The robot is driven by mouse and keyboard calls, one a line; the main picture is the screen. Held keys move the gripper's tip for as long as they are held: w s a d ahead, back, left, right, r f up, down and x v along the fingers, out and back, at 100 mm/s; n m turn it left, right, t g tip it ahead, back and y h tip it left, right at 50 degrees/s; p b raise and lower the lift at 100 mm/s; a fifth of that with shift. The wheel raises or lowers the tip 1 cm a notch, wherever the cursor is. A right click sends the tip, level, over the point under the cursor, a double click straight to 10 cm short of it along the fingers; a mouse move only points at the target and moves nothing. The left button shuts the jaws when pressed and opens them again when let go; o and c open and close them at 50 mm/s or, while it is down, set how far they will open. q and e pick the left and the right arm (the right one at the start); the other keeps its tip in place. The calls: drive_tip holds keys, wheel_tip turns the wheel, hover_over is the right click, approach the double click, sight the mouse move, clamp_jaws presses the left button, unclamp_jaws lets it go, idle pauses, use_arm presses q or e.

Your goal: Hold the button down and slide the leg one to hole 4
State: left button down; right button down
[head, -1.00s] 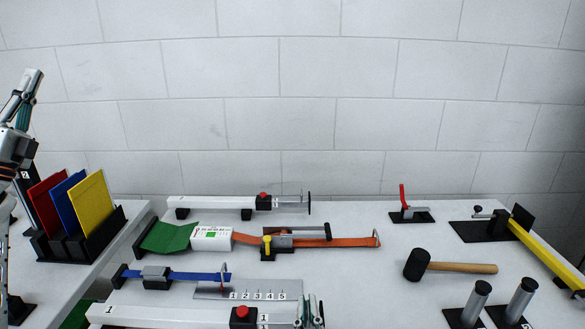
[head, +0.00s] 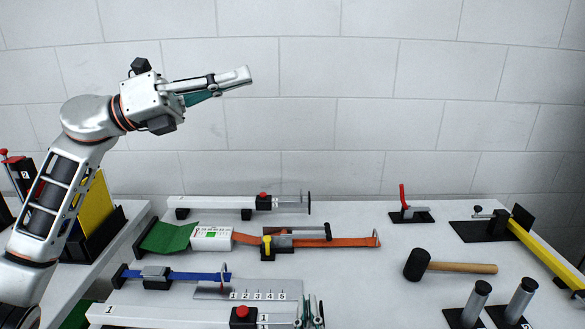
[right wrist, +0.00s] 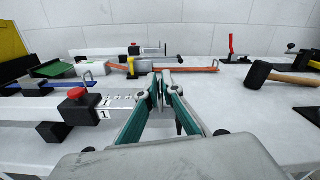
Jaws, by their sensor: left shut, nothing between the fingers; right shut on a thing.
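Leg one (head: 150,314) is a white tube marked 1 at the front of the table, with a red button (head: 241,312) on a black block. The button also shows in the right wrist view (right wrist: 76,94), standing up with nothing on it. A label 1 is right of the button. My right gripper (head: 311,312) is at the leg's right end; in the right wrist view its fingers (right wrist: 165,82) are shut on the leg's end, which they largely hide. My left gripper (head: 248,75) is shut and empty, high above the table, pointing right, well away from the button.
A metal plate numbered 1 to 5 (head: 210,291) lies behind leg one, beside a blue strap (head: 190,276). Another white leg (head: 225,203) with a red button lies at the back.

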use_arm(q)
drive_tip(key=s+d+f+m+g+y, duration=0.1)
drive_tip(key=s+d+f+g+y, duration=0.3)
drive_tip(key=d+f, duration=0.4)
drive_tip(key=n+y, duration=0.5)
drive_tip(key=y, duration=1.2)
approach(242, 310)
drive_tip(key=shift+s+a+t, duration=0.15)
drive_tip(key=shift+s+t, duration=0.1)
drive_tip(key=shift+t, duration=0.15)
drive_tip(key=shift+f, duration=3.15)
